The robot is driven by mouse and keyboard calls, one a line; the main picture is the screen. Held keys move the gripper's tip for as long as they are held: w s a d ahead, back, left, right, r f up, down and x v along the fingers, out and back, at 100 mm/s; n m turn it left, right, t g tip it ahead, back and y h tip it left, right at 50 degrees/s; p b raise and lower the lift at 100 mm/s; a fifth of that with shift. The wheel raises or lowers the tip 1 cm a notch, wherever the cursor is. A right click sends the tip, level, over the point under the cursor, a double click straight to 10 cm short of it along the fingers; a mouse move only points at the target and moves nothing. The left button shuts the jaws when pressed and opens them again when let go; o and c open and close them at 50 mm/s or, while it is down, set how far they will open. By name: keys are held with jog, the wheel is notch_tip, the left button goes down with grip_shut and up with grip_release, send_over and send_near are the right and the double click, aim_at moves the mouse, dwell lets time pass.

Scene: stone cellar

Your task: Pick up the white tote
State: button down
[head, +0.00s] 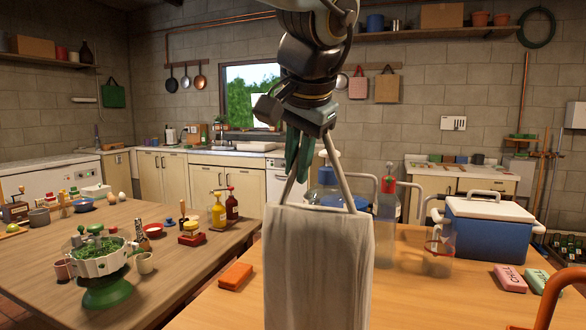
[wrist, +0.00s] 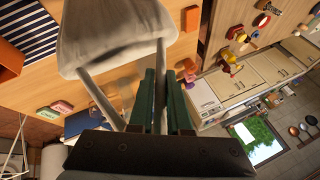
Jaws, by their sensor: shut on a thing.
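The white tote (head: 320,265) hangs upright by its two long handles from my gripper (head: 298,158), in the middle of the head view. My gripper has green fingers, shut on the top of the handles. In the wrist view the fingers (wrist: 161,85) close around a handle strap, and the tote (wrist: 115,35) hangs beyond them. The tote's bottom is cut off by the lower edge of the head view, so I cannot tell whether it touches the wooden table (head: 420,300).
On this table are an orange block (head: 235,276), a clear jug (head: 438,250), a blue cooler (head: 488,228) with a white lid, and pink (head: 510,278) and green (head: 543,284) blocks. A second table (head: 130,235) at left holds a colander (head: 103,262) and several bottles and cups.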

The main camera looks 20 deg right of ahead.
jog(key=shift+s+a, duration=0.15)
jog(key=shift+s, duration=0.6)
jog(key=s+p, duration=0.2)
jog(key=p, duration=0.2)
jog(key=s+a+p, duration=0.1)
jog(key=s+p, duration=0.1)
jog(key=p, duration=0.1)
jog(key=shift+s+r+p, duration=0.1)
jog(key=shift+s+p, duration=0.25)
jog(key=shift+p, duration=0.05)
jog(key=shift+s, duration=0.1)
